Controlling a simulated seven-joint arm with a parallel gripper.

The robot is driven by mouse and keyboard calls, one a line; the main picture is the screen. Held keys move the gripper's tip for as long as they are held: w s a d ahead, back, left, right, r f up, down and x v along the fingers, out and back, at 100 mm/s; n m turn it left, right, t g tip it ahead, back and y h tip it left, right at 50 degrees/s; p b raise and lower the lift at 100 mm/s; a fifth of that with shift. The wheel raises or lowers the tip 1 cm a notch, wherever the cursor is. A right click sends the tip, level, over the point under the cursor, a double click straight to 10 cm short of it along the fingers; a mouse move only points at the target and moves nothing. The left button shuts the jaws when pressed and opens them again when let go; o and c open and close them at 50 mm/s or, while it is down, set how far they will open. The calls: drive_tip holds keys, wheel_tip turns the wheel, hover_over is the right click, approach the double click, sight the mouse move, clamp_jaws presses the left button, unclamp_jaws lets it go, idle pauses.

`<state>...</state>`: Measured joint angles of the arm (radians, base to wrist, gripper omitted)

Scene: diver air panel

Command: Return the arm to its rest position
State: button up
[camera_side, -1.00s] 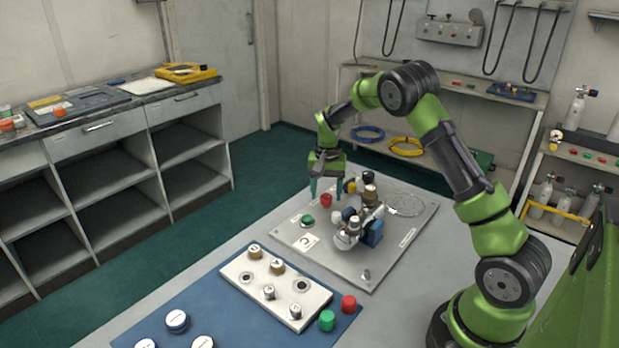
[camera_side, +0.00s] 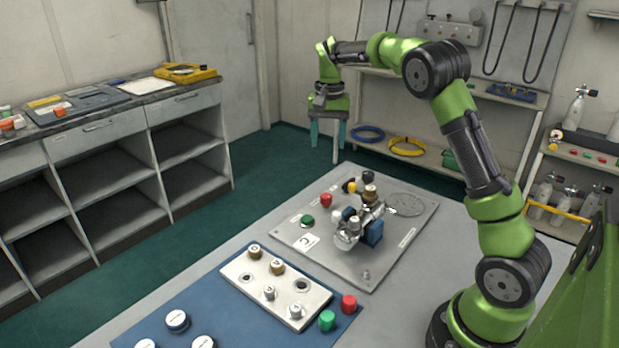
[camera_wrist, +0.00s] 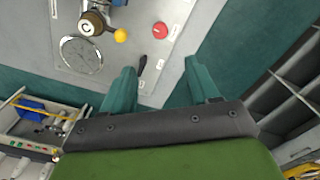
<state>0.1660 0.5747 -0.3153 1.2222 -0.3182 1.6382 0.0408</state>
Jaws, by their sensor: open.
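My gripper (camera_side: 327,140) is open and empty in the side view, raised above the far end of the grey panel plate (camera_side: 385,270). Its two teal fingers point down, and they also show in the wrist view (camera_wrist: 164,88) with nothing between them. On the plate stands a valve assembly (camera_side: 358,226) with a blue block. A red knob (camera_side: 326,200) and a green knob (camera_side: 308,221) are on the plate, apart from my gripper. The wrist view also shows the red knob (camera_wrist: 160,30), a yellow knob (camera_wrist: 121,36) and a round gauge (camera_wrist: 81,55).
A white tray (camera_side: 262,296) with several knobs lies on a blue mat (camera_side: 235,322) in front of the plate. Loose green (camera_side: 327,320) and red (camera_side: 348,304) caps stand beside it. Shelves (camera_side: 440,163) with hoses stand behind. The air around my gripper is clear.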

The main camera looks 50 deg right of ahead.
drive_tip(key=s+a+r+n+t+y, duration=0.1)
drive_tip(key=s+a+r+n+t, duration=0.1)
drive_tip(key=s+a, duration=0.8)
drive_tip(key=s+a+r+n+t+y, duration=0.1)
drive_tip(key=s+a+n+t, duration=0.4)
drive_tip(key=s+a, duration=0.5)
drive_tip(key=s+r, duration=0.1)
drive_tip(key=s, duration=0.2)
drive_tip(key=shift+a+r, duration=0.35)
drive_tip(key=shift+a, duration=0.05)
